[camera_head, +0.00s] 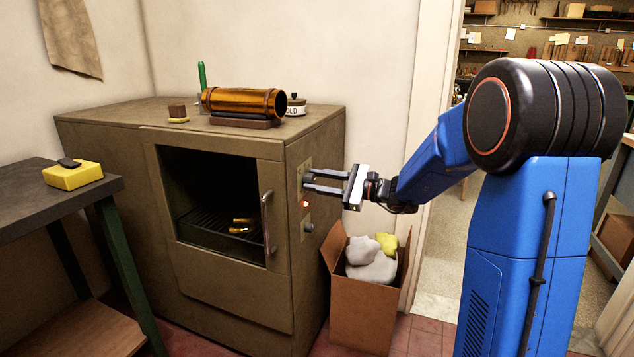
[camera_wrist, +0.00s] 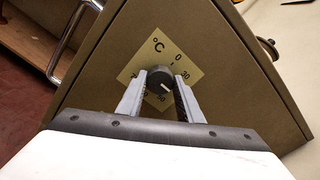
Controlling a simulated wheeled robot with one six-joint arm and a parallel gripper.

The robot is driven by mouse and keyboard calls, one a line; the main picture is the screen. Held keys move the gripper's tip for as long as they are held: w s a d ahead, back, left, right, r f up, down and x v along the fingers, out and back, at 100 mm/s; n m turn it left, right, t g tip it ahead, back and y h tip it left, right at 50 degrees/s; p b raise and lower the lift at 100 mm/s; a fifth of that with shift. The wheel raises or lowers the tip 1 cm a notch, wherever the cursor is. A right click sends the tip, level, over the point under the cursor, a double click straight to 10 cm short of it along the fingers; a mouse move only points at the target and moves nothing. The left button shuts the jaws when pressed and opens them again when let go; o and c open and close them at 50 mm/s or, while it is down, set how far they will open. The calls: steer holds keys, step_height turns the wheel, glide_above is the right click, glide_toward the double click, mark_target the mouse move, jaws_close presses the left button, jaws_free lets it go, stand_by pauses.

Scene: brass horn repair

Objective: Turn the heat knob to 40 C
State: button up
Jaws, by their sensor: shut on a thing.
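The heat knob (camera_wrist: 160,78) is a dark round knob with a pale pointer line, on a yellowish dial plate (camera_wrist: 157,45) marked °C. In the wrist view, 0 and 30 are readable. The other numbers are partly hidden by my fingers or too small to read surely. The pointer line slants toward the lower right of the picture. My gripper (camera_wrist: 160,92) is shut on the knob, one finger on each side. In the head view, my gripper (camera_head: 308,181) reaches the dial plate (camera_head: 303,172) on the oven's right side, and the knob is hard to make out.
The oven (camera_head: 290,150) has a door handle (camera_head: 268,222), a lit red lamp (camera_head: 306,204) and a lower knob (camera_head: 308,228). A brass tube (camera_head: 240,101) lies on top. A cardboard box (camera_head: 362,310) with cloths stands right of the oven, below my arm.

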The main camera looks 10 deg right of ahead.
steer(key=shift+f, duration=0.1)
steer(key=o, duration=1)
steer(key=shift+o, duration=0.2)
steer(key=v, duration=1.7)
steer(key=shift+s+d, duration=0.15)
steer(key=shift+d, duration=0.05)
